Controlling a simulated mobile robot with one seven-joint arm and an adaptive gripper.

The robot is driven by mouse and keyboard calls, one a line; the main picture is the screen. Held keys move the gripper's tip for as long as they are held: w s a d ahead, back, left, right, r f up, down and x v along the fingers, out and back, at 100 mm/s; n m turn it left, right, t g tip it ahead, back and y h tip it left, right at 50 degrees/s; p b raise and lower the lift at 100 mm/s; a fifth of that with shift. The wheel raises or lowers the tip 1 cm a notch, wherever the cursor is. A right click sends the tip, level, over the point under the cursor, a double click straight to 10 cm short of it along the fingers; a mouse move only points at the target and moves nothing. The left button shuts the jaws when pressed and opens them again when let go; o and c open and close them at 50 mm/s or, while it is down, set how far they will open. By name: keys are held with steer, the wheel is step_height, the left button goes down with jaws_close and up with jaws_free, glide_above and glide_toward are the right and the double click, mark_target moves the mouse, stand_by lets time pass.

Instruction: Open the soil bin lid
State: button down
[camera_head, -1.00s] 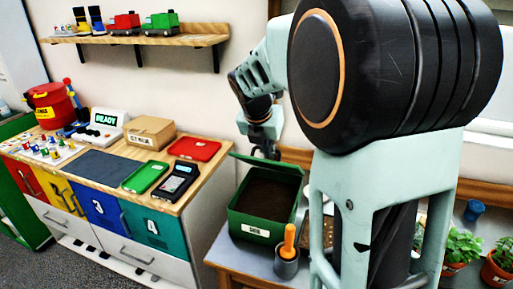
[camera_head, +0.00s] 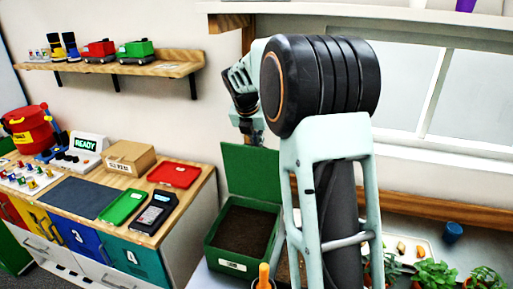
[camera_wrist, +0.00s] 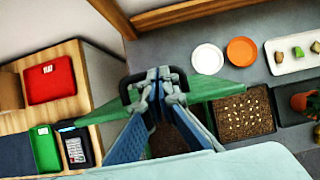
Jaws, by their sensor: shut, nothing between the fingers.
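The soil bin (camera_head: 233,264) is a green box with a white label on its front, and dark soil (camera_head: 242,230) shows inside. Its green lid (camera_head: 250,172) stands up at the back edge, roughly upright, so the bin is open. The lid also shows in the wrist view (camera_wrist: 205,90) as a narrow green strip crossing behind the fingers. My gripper (camera_wrist: 157,77) is shut and empty, above the bin beside the lid. In the head view only part of my gripper (camera_head: 254,132) shows above the lid; I cannot tell whether it touches it.
A workbench with a red tray (camera_head: 174,174), a green tray (camera_head: 122,207) and a black handheld device (camera_head: 153,212) stands left. An orange-handled tool (camera_head: 264,276) is in front of the bin. Potted plants (camera_head: 436,274) stand right. The wall is close behind.

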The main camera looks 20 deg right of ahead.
steer(key=w+d+g+y, duration=0.1)
steer(key=w+d+g, duration=0.1)
steer(key=w, duration=0.3)
steer(key=shift+w+d+f+y, duration=0.15)
steer(key=shift+d+f+y, duration=0.2)
steer(key=shift+d, duration=0.55)
steer(key=shift+r, duration=0.1)
steer(key=shift+r, duration=0.1)
